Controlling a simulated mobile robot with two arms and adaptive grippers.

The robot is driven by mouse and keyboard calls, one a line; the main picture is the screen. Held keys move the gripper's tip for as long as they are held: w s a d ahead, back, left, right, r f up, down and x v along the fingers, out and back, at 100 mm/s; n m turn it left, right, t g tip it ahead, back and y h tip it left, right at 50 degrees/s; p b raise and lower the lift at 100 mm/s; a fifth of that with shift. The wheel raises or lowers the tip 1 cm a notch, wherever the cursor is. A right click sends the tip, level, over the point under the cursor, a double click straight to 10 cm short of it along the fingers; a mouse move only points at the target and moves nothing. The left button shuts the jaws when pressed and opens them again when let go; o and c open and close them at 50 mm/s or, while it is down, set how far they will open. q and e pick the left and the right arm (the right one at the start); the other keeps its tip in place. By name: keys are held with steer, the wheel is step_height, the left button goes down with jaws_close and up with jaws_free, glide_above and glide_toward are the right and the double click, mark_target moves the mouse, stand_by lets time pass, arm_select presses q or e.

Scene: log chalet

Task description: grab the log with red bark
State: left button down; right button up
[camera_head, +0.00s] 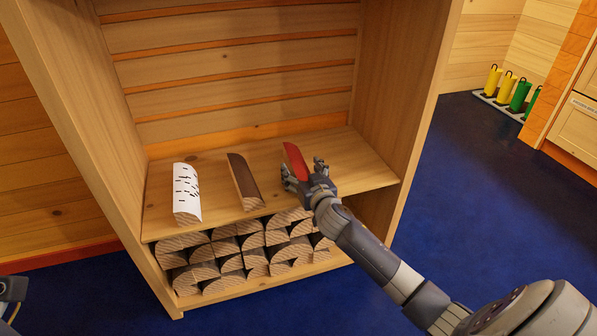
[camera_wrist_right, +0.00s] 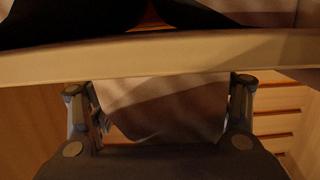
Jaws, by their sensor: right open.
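The log with red bark (camera_head: 294,158) lies on the upper shelf board, at the right of a row of three split logs. My right gripper (camera_head: 303,167) is open at the near end of this log, with one finger on each side. The gripper hides that near end in the head view. In the right wrist view, a log's pale end face (camera_wrist_right: 165,105) shows between the two open fingers; its bark colour cannot be told there. Only a small grey part of my left gripper (camera_head: 10,291) shows at the left edge, too little to tell its state.
A white log with black marks (camera_head: 186,193) and a dark brown log (camera_head: 241,178) lie left of the red one. Several logs (camera_head: 240,250) are stacked below the shelf board (camera_head: 350,160). The shelf's right side wall (camera_head: 405,90) stands close to my right arm.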

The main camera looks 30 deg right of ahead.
steer(key=c, duration=1.4)
steer(key=shift+r, duration=0.1)
steer(key=shift+c, duration=0.2)
steer(key=shift+r, duration=0.1)
